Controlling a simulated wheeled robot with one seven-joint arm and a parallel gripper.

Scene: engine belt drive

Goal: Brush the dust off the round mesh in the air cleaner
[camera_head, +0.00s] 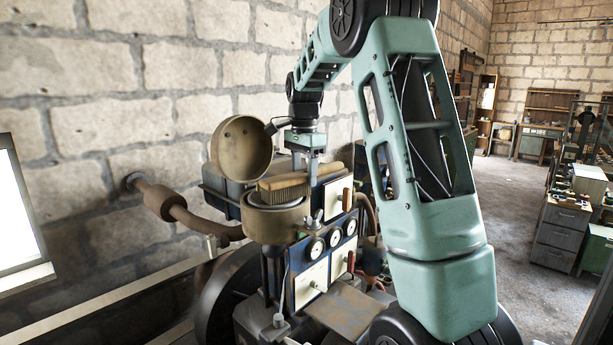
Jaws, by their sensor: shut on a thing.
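The air cleaner is a brown round bowl (277,222) on the engine, with its round lid (243,148) swung open and standing up at the back left. A wooden brush (284,181) with bristles pointing down is over the bowl's open top. My gripper (309,178) points down and is shut on the brush near its handle, at the right of the bowl. The round mesh inside is mostly hidden by the brush and the bowl's rim. I cannot tell whether the bristles touch it, or how much dust is on it.
A panel with several round gauges (333,238) and switches stands right of the bowl. A rusty pipe (176,208) runs from the wall on the left. A stone wall is close behind. My arm hides part of the right side. Drawers (558,235) stand far right, with open floor before them.

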